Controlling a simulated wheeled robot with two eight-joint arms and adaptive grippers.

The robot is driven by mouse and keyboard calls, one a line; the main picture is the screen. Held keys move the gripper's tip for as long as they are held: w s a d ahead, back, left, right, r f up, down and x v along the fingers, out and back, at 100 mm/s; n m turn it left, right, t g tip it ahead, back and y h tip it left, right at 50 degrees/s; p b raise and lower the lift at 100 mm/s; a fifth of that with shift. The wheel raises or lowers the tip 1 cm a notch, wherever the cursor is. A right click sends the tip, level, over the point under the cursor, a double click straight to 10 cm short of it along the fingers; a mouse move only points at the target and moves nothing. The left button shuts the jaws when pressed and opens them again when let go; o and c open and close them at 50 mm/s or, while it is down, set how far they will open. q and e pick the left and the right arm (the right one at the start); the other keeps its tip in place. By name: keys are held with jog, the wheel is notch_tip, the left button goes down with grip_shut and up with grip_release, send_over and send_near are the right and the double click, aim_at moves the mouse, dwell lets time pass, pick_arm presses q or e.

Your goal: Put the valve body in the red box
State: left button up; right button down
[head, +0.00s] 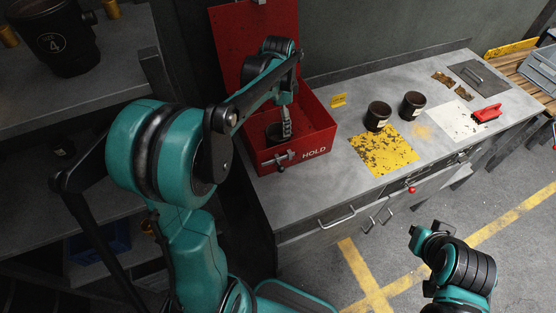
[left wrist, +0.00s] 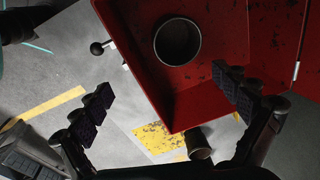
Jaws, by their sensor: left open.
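A dark hollow cylinder that looks like the valve body (head: 273,133) stands inside the open red box (head: 316,141), which is marked HOLD. The left wrist view shows it as a dark round rim (left wrist: 178,41) on the floor of the red box (left wrist: 205,100). My left gripper (head: 286,128) is over the box, beside the cylinder in the head view. In the left wrist view its two fingers (left wrist: 165,98) are wide apart with nothing between them. My right arm shows at lower right; its gripper is not visible.
Two similar dark cylinders (head: 378,116) (head: 413,105) stand on the grey bench (head: 330,195) near a worn yellow patch (head: 384,150). A red-handled tool (head: 487,114) lies on a white area. Shelves with a large dark pot (head: 62,40) are at left. The box lid (head: 240,40) stands open.

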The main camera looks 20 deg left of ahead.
pick_arm(q)
jog(key=s+d+n+t, duration=0.3)
jog(key=s+d+n, duration=0.1)
jog(key=s, duration=0.6)
jog(key=s+d+r+n+t, duration=0.1)
jog(key=s+d+n, duration=0.3)
jog(key=s, duration=0.6)
jog(key=shift+s+d+r+n+t, duration=0.25)
jog(key=shift+s+n+t, duration=0.1)
jog(key=shift+n+t, duration=0.7)
jog(key=shift+f+b, duration=3)
